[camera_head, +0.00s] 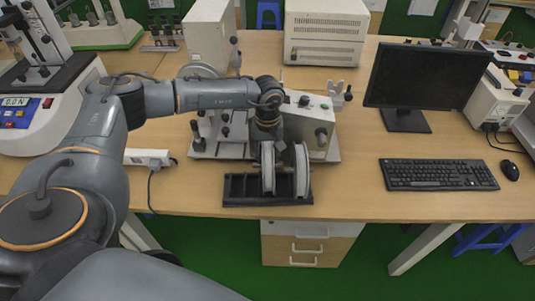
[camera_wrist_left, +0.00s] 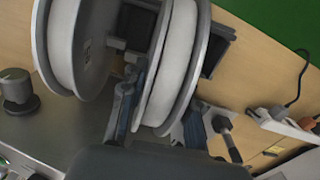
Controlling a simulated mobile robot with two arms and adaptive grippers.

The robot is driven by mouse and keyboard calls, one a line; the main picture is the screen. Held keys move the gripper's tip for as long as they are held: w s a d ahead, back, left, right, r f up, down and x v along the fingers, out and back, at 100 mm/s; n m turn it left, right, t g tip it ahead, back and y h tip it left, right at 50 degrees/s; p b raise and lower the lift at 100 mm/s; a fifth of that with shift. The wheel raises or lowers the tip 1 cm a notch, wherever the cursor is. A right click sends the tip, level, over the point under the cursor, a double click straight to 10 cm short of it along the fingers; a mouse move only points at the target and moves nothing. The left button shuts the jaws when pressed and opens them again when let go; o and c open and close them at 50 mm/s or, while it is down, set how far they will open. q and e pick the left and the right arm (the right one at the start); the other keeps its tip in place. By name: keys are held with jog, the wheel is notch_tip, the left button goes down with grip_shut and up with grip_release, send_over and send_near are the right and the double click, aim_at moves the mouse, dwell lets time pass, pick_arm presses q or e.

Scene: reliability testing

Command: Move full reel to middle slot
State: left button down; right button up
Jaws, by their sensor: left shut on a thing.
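A black slotted rack (camera_head: 239,187) lies near the table's front edge. A white reel with grey flanges (camera_head: 268,168) stands upright over its middle part; it shows in the left wrist view (camera_wrist_left: 171,65) between my fingers. My left gripper (camera_head: 268,138) comes from above and is shut on this reel's edge; its fingers (camera_wrist_left: 162,112) lie on either side. A second reel (camera_head: 301,170) stands upright at the rack's right end, close beside but apart, also in the wrist view (camera_wrist_left: 78,45). I cannot tell whether the held reel touches the rack. My right gripper is out of view.
A grey-white machine (camera_head: 312,115) stands right behind the rack. A power strip (camera_head: 148,157) lies to the left. The keyboard (camera_head: 438,174), mouse (camera_head: 509,170) and monitor (camera_head: 425,80) stand to the right. The rack's left part is empty.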

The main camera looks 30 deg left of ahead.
pick_arm(q)
jog(key=shift+f, duration=0.25)
jog(key=shift+f+b, duration=0.7)
jog(key=shift+b, duration=0.05)
jog(key=shift+f, duration=0.1)
jog(key=shift+f+b, duration=0.3)
jog(key=shift+b, duration=0.15)
dwell(0.4)
jog(key=shift+c, duration=1.7)
grip_release()
